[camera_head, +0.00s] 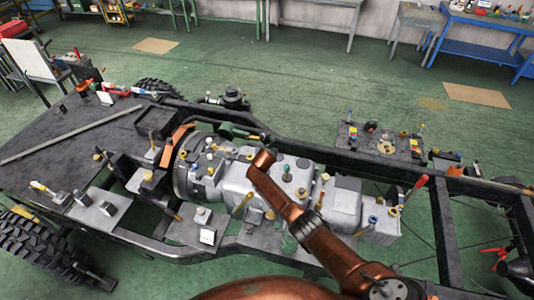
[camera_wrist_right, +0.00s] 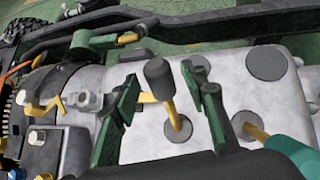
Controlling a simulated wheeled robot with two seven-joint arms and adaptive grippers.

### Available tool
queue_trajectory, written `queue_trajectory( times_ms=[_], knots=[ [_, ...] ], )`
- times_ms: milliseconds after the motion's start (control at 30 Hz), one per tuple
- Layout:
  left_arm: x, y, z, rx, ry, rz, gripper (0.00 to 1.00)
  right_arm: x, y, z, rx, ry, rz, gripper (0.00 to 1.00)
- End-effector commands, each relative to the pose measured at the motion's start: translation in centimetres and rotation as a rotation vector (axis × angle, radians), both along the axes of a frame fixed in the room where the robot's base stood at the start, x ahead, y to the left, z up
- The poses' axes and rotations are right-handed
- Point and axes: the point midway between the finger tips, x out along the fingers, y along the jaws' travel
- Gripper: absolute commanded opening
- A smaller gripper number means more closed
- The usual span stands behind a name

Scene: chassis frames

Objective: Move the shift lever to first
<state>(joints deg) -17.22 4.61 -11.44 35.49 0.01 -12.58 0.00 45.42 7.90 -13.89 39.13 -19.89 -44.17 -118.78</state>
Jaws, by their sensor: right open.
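In the right wrist view, a lever with a dark knob (camera_wrist_right: 159,77) and a yellow shaft rises from a round dark boot on the pale grey gearbox housing (camera_wrist_right: 165,147). I take it for the shift lever; its gear position cannot be told. My right gripper (camera_wrist_right: 164,92) is open, with one green-and-black finger on either side of the lever and gaps visible. In the head view, my copper right arm reaches over the gearbox (camera_head: 345,198) and its fingers are not clearly visible. My left gripper is not in view.
A second yellow-shafted lever with a green grip (camera_wrist_right: 288,150) stands at the lower right of the wrist view. In the head view, a red-handled lever (camera_head: 419,183) stands right of the gearbox. Dark chassis rails (camera_head: 325,150) and several small fittings surround it.

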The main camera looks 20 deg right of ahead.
Motion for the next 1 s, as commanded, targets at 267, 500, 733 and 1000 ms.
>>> queue_trajectory(
  times_ms=[267,500,733,1000],
  knots=[
    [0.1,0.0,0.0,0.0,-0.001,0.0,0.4,-2.4,0.8,2.1,0.003,-0.002,0.0,0.4],
    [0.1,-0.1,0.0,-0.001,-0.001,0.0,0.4,-4.8,1.8,4.4,0.0,-0.002,0.0,0.4],
    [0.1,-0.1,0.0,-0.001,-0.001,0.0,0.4,-6.6,2.5,6.0,0.001,-0.001,0.0,0.4],
    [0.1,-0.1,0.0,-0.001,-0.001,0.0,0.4,-7.2,2.8,6.5,0.0,0.001,0.0,0.4]
  ],
)
